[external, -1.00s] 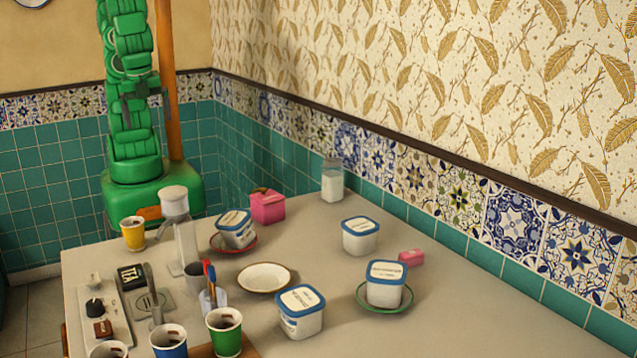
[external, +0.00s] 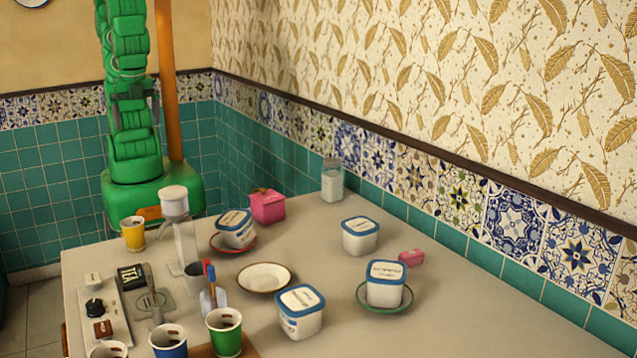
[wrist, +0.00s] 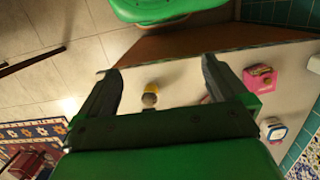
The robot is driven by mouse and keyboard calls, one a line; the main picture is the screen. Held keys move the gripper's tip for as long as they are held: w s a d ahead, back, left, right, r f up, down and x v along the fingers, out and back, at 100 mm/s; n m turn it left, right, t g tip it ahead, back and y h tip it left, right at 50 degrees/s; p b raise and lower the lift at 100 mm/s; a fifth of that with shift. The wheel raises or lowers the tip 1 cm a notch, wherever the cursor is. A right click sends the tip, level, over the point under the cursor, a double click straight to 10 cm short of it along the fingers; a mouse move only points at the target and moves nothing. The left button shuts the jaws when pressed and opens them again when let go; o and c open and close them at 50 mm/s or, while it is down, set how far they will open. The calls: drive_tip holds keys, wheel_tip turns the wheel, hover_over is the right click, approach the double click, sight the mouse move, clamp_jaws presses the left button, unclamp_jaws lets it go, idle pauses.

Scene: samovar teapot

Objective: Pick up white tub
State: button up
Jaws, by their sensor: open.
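Several white tubs with blue lids show in the external view. One tub (external: 234,234) sits tilted on a red plate (external: 220,249). Another tub (external: 360,238) stands on the table near the wall. A third tub (external: 386,290) stands on a green plate (external: 364,305), and another tub (external: 300,318) is at the front. Part of one tub also shows at the right of the wrist view (wrist: 275,133). My gripper (wrist: 162,84) is open and empty, high at the robot's end of the table, away from all the tubs.
A pink box (external: 267,207), a glass jar (external: 332,181), a clear dispenser (external: 184,240) and a yellow cup (external: 133,235) stand at the far end. A white plate (external: 265,277) lies mid-table. More cups crowd the front left. The table's right front is clear.

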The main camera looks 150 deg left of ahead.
idle(0.7)
drive_tip(key=n+y, duration=0.2)
drive_tip(key=n, duration=0.5)
approach(233, 218)
drive_tip(key=shift+s+d+f, duration=0.2)
drive_tip(key=shift+s+f, duration=0.3)
drive_tip(key=shift+f, duration=0.3)
drive_tip(key=shift+w+a+f, duration=0.2)
drive_tip(key=shift+w+f, duration=0.1)
drive_tip(key=shift+f, duration=0.35)
drive_tip(key=shift+a+x, duration=0.1)
drive_tip(key=shift+x, duration=1.7)
drive_tip(key=shift+a+x, duration=0.15)
drive_tip(key=shift+x, duration=1.7)
drive_tip(key=shift+r, duration=0.1)
drive_tip(key=c, duration=1.1)
